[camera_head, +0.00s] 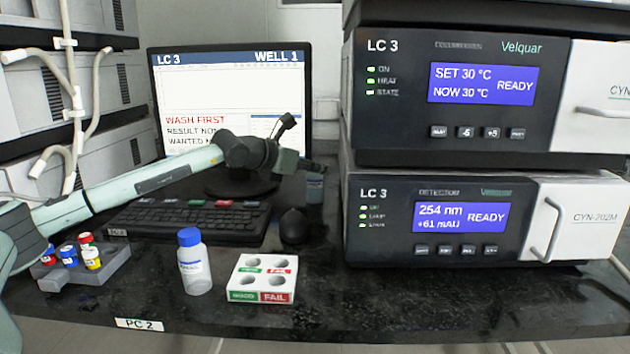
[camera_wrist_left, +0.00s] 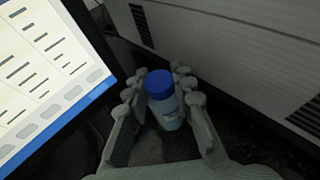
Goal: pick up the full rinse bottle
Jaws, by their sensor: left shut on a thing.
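My left gripper (camera_wrist_left: 160,98) is shut on a blue-capped bottle (camera_wrist_left: 165,105), with one finger on each side of it in the left wrist view. In the head view my left gripper (camera_head: 300,160) is at the back, in front of the monitor's right edge. A small part of a bluish bottle (camera_head: 315,190) shows just below it there; whether its base touches the bench is unclear. A second blue-capped bottle (camera_head: 194,265), pale with a label, stands upright at the front of the bench. My right gripper is in neither view.
A white rack (camera_head: 262,285) with empty holes and GOOD and FAIL labels stands front centre. A grey vial holder (camera_head: 95,272) with several capped vials is at left. A keyboard (camera_head: 180,222), mouse (camera_head: 294,226) and monitor (camera_head: 215,85) are behind. Stacked LC 3 units (camera_head: 470,150) fill the right.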

